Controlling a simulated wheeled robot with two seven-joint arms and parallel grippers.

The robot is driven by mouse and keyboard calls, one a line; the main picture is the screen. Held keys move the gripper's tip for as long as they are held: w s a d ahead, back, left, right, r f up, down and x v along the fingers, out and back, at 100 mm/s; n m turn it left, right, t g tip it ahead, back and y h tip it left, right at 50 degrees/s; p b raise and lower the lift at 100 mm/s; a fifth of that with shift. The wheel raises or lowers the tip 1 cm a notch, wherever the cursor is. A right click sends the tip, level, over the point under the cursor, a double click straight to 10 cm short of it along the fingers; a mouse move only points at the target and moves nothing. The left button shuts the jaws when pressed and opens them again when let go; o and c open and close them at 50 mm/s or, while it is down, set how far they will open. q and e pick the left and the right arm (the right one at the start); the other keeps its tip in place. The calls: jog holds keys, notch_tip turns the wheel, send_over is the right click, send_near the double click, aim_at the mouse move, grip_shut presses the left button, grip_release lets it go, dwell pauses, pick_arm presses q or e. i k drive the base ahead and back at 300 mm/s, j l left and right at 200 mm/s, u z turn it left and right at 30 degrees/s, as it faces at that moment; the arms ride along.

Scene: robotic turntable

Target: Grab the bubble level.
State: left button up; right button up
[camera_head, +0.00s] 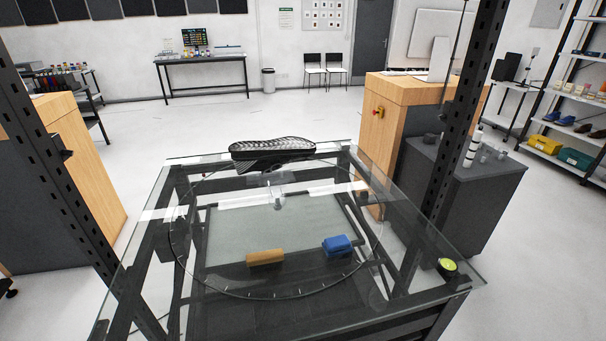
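A small round thing with a yellow-green top and a dark body (447,267), which looks like the bubble level, sits at the right front corner of the glass table (420,240). Neither my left gripper nor my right gripper shows in the head view, and nothing is touching the level.
Dark upright posts (466,120) flank the table. A wooden cabinet (395,120) stands behind right.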

aim_at(447, 266)
jog(key=l, duration=1.95)
jog(key=i, duration=0.05)
